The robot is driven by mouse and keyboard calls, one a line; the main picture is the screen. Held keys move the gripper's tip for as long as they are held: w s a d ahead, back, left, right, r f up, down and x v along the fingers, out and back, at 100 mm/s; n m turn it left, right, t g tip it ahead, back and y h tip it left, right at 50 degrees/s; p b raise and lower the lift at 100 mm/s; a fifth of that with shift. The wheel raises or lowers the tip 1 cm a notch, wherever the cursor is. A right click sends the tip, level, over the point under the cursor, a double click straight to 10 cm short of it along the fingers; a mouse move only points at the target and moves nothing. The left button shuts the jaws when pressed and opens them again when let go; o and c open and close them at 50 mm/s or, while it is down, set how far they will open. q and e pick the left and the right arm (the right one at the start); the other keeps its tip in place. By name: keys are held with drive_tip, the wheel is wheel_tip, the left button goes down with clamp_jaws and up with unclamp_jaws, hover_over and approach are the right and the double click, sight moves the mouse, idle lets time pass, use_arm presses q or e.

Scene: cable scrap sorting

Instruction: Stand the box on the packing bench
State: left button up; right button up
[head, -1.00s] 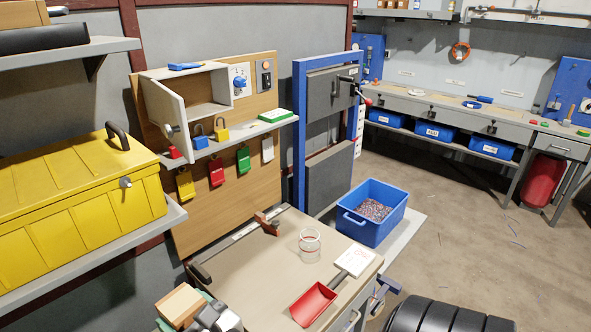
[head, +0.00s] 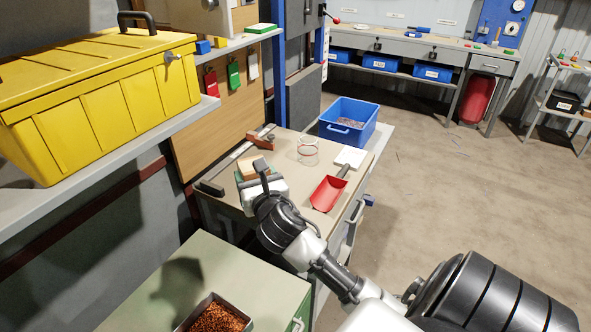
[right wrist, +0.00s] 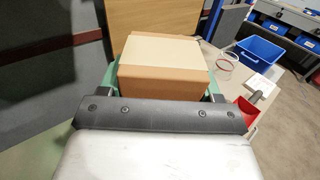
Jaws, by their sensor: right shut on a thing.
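The box (head: 255,165) is a small brown carton with a paler top, at the left part of a beige-topped bench (head: 228,196). My right gripper (head: 260,178) is shut on it, and the dark wrist hides part of it. In the right wrist view the box (right wrist: 162,62) fills the space between the green-padded fingers of the gripper (right wrist: 164,82), with its pale top face up and looking level. I cannot tell whether its underside touches the bench top. My left gripper is not in view.
On the bench are a red scoop (head: 327,193), a clear jar (head: 308,148), a white card (head: 351,157) and a bar clamp (head: 232,160). A blue bin (head: 349,115) stands behind. A yellow toolbox (head: 110,95) sits on a left shelf. A green cabinet (head: 185,258) is in front.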

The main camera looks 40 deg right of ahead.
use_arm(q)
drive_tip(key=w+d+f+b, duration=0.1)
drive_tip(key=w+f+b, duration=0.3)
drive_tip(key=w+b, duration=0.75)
use_arm(e)
drive_tip(key=w+d+f+m+g+h+b, duration=0.25)
drive_tip(key=d+f+h, duration=0.2)
drive_tip(key=d, duration=0.85)
drive_tip(key=w+d+f+m+g+h+b, duration=0.1)
drive_tip(key=d+f+m+g+h, duration=0.3)
drive_tip(key=d, duration=0.9)
drive_tip(key=shift+n+t+y, duration=0.35)
drive_tip(key=shift+t+y, duration=0.3)
drive_tip(key=w+a+f+b, duration=0.4)
drive_tip(key=w+a+f, duration=0.4)
drive_tip(key=shift+a, duration=0.15)
wheel_tip(320, 180, down, 2)
drive_tip(key=shift+f+b, duration=0.15)
drive_tip(key=shift+b, duration=0.75)
drive_tip(key=shift+f+b, duration=0.4)
drive_tip(key=shift+f, duration=0.45)
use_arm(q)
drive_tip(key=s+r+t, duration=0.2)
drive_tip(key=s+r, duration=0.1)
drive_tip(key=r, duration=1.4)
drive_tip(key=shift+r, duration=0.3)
use_arm(e)
drive_tip(key=shift+r, duration=0.1)
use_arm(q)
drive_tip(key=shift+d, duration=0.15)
